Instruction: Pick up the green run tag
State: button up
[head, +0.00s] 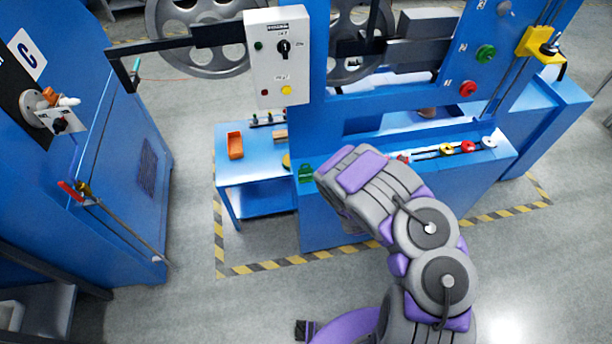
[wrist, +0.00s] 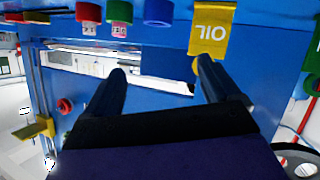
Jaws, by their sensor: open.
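The green run tag (head: 305,173) hangs on the blue machine's front face in the head view, just left of my arm. In the wrist view a green tag (wrist: 313,55) with partly cut-off white lettering shows at the right edge. My gripper (wrist: 162,68) is open, with its two dark fingers apart and nothing held between them. The green tag lies to the right of both fingers, apart from them. A yellow tag marked OIL (wrist: 211,32) hangs just beyond the right fingertip; I cannot tell whether they touch. In the head view my arm hides the gripper.
The blue machine (head: 325,215) stands close before me. A blue side table (head: 245,170) bears an orange bin (head: 235,145). Red, green and blue knobs line the wrist view's top. Another blue cabinet (head: 125,190) stands left; the floor between is clear.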

jog(key=s+a+f+n+t+y, duration=0.1)
jog(key=s+a+f+y, duration=0.1)
jog(key=a+f, duration=0.15)
jog(key=s+a+f+t+y, duration=0.1)
jog(key=s+a+f, duration=0.15)
jog(key=a, duration=0.25)
jog(key=t+y, duration=0.2)
jog(key=y, duration=0.1)
send_near(305, 174)
jog(key=shift+d+f+b+x, duration=0.15)
jog(key=shift+b+x, duration=0.4)
jog(key=shift+x, duration=0.55)
jog(key=shift+d+f+b+x, duration=0.15)
jog(key=shift+b+x, duration=0.45)
jog(key=shift+x, duration=0.45)
jog(key=shift+d+r+b+x, duration=0.15)
jog(key=shift+b+x, duration=0.4)
jog(key=shift+x, duration=0.55)
jog(key=shift+a+b+x, duration=0.2)
jog(key=shift+b+x, duration=0.4)
jog(key=shift+x, duration=0.85)
jog(key=shift+a+b+x, duration=0.2)
jog(key=shift+b+x, duration=0.4)
jog(key=shift+x, duration=0.9)
jog(key=shift+s, duration=0.1)
jog(key=shift+c, duration=0.3)
jog(key=c, duration=1)
